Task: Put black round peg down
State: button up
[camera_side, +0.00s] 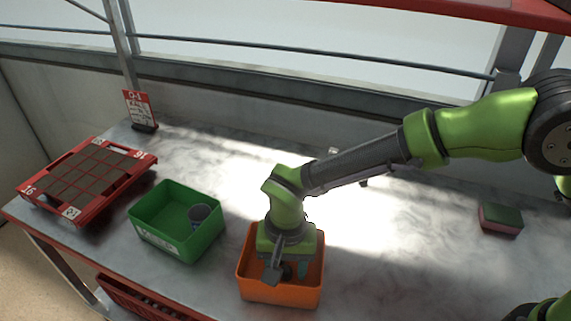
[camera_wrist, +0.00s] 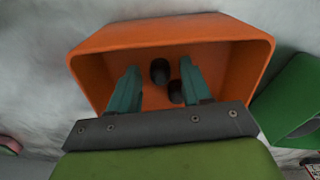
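My gripper (camera_wrist: 159,66) reaches down into the orange bin (camera_wrist: 236,38), its two teal fingers spread apart. Two black pegs (camera_wrist: 160,71) (camera_wrist: 176,92) are in the bin, seen between the fingers in the wrist view. The lower one appears close to the right finger; I cannot tell whether they touch. Neither peg is clamped between both fingers. In the side view, my gripper (camera_side: 289,268) is inside the orange bin (camera_side: 281,293), and its body hides much of the bin's inside.
A green bin (camera_side: 165,241) with a grey-blue cup-like object (camera_side: 199,214) stands left of the orange bin. Further left is a red tray (camera_side: 117,186) with a grid. A card stand (camera_side: 141,110) is behind. A sponge (camera_side: 501,220) lies right.

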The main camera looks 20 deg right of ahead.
aim_at(286, 268)
notch_tip(286, 268, up, 12)
jog(key=w+d+r+t+y, duration=0.1)
jog(key=d+r, duration=0.5)
jog(key=d, duration=0.3)
jog(key=s+d+r+t, duration=0.1)
jog(key=s+d+t, duration=0.1)
jog(key=d, duration=0.5)
jog(key=s+d+r+n+t, duration=0.1)
jog(key=s+d+t, duration=0.1)
jog(key=s+d, duration=0.3)
jog(key=s+d+r+t+y, duration=0.1)
jog(key=s+d, duration=0.3)
jog(key=d, duration=0.5)
jog(key=shift+d+t, duration=0.4)
jog(key=shift+t, duration=0.2)
